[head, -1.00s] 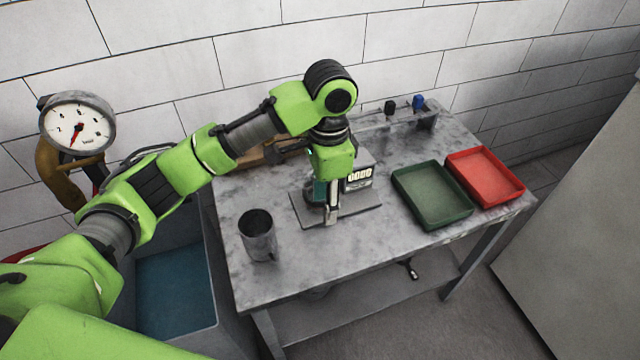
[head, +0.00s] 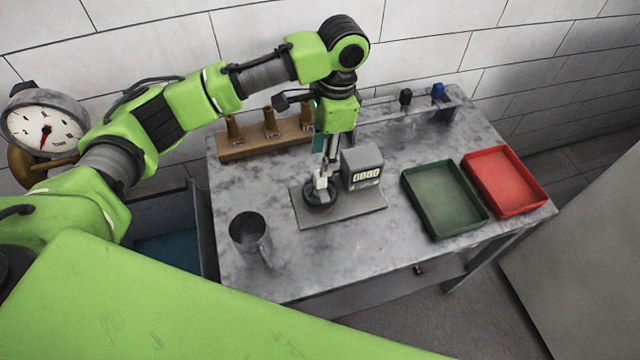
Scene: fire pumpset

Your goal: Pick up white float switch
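A small white piece (head: 321,184), which looks like the white float switch, shows at the black round platform of the grey device on the table. My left gripper (head: 327,172) points down over this platform, its fingertips right at the white piece. The fingers look close together, but I cannot tell whether they grip it or only stand beside it. My arm and gripper hide part of the device. My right gripper is not in view.
The device has a grey display box (head: 362,167). A metal mug (head: 250,236) stands front left, a wooden rack (head: 237,152) with brass nozzles behind. Green (head: 443,200) and red (head: 503,180) trays stand right. Black (head: 405,97) and blue (head: 438,91) pieces sit on a back rail.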

